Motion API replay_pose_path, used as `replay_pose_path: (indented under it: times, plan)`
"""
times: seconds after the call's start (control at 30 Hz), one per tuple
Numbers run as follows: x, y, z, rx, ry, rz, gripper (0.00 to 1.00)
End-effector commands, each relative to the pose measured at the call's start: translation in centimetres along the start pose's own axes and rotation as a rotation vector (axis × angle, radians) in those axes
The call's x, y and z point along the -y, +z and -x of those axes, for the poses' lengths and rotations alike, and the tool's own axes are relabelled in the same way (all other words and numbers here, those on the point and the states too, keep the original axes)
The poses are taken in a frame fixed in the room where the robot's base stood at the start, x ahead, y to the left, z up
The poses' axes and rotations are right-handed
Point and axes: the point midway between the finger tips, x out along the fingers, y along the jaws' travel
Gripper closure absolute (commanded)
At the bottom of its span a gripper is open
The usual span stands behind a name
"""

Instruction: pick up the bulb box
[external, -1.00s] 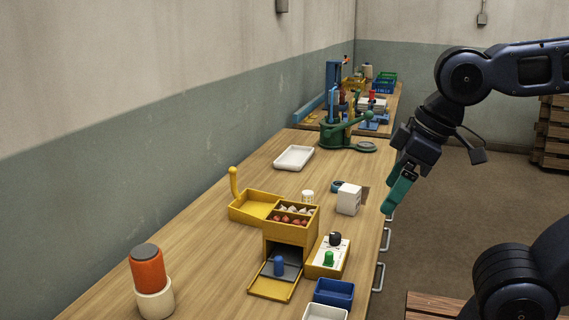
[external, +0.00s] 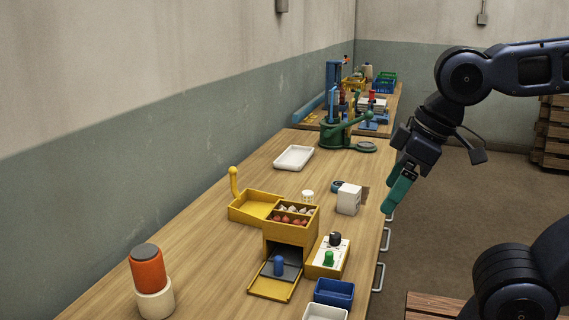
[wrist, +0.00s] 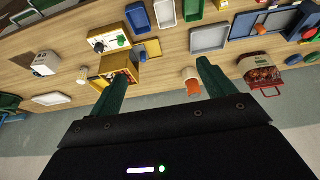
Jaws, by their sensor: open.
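A small white box (external: 349,199) with printing on its side stands near the right edge of the wooden bench. I take it for the bulb box, though its print is too small to read. In the wrist view the white box (wrist: 45,63) is at the far left, outside the span of the fingers. My gripper (external: 397,193) has green fingers and hangs past the bench's right edge, to the right of the box and apart from it. In the wrist view my gripper (wrist: 163,68) is open and empty, with fingers spread wide.
A yellow dispenser (external: 290,232) with small items on top stands left of the box. A yellow panel with knobs (external: 328,258) and a blue bin (external: 334,292) are nearer. A white tray (external: 294,158) and a green device (external: 337,133) lie farther back. Drawer handles (external: 379,277) jut from the bench front.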

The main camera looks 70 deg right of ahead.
Motion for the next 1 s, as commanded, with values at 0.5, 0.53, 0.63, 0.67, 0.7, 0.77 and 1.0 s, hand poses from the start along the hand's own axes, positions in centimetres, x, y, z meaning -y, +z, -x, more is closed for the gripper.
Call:
replay_pose_path:
  times: [0.5, 0.53, 0.63, 0.67, 0.7, 0.77, 1.0]
  plan:
    - [-0.1, -2.4, 4.0, 0.029, -0.031, -0.095, 0.18]
    - [-0.1, -2.4, 3.9, 0.034, -0.037, -0.114, 0.18]
    - [-0.1, -2.8, 3.5, 0.054, -0.062, -0.187, 0.18]
    - [-0.1, -2.9, 3.3, 0.060, -0.070, -0.213, 0.18]
    - [-0.2, -3.1, 3.1, 0.069, -0.083, -0.249, 0.18]
    - [-0.3, -3.5, 2.8, 0.084, -0.103, -0.311, 0.18]
    - [-1.2, -5.6, 1.1, 0.151, -0.218, -0.641, 0.18]
